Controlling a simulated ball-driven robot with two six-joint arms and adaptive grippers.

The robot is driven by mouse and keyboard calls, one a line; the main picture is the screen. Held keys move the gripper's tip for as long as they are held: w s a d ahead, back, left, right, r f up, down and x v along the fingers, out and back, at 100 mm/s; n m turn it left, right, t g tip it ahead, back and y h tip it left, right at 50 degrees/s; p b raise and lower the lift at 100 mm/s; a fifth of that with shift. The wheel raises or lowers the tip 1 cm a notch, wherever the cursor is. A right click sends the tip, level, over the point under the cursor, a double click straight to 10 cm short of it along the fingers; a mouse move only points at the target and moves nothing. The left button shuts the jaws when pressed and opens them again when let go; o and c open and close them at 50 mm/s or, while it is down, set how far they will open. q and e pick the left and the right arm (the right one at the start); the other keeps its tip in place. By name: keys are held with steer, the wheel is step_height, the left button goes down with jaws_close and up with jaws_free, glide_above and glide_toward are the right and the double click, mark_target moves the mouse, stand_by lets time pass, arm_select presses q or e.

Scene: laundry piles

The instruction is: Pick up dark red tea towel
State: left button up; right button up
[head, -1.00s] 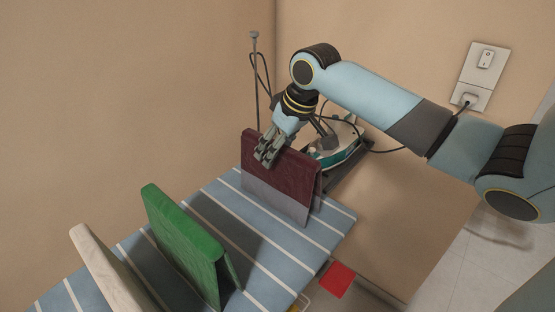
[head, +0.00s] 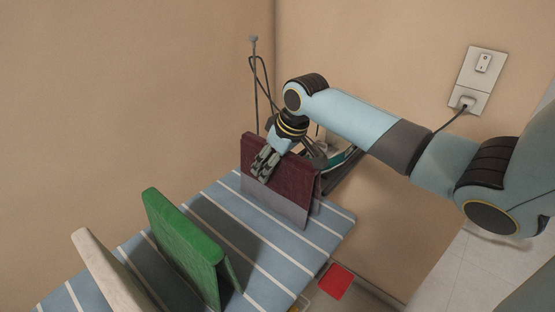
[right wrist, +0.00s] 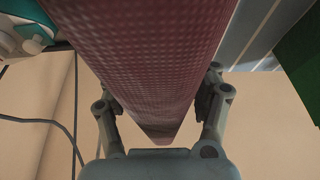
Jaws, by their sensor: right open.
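The dark red tea towel (head: 293,176) stands folded like a tent at the far end of the striped ironing board, with a grey band along its lower part. My right gripper (head: 262,168) is at its top edge, on the left part of the fold. In the right wrist view the towel (right wrist: 140,60) runs between the two open fingers of the gripper (right wrist: 160,105), one finger on each side of it. The fingers do not look closed on the cloth. My left gripper is not in view.
The striped ironing board (head: 262,250) also bears a green folded cloth (head: 183,240) and a cream one (head: 104,270). Behind the towel is an iron (head: 345,158) with a cord to the wall socket (head: 467,101). A thin pole (head: 255,85) stands by the wall.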

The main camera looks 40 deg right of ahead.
stand_by(0.3)
steer(key=c, duration=1.3)
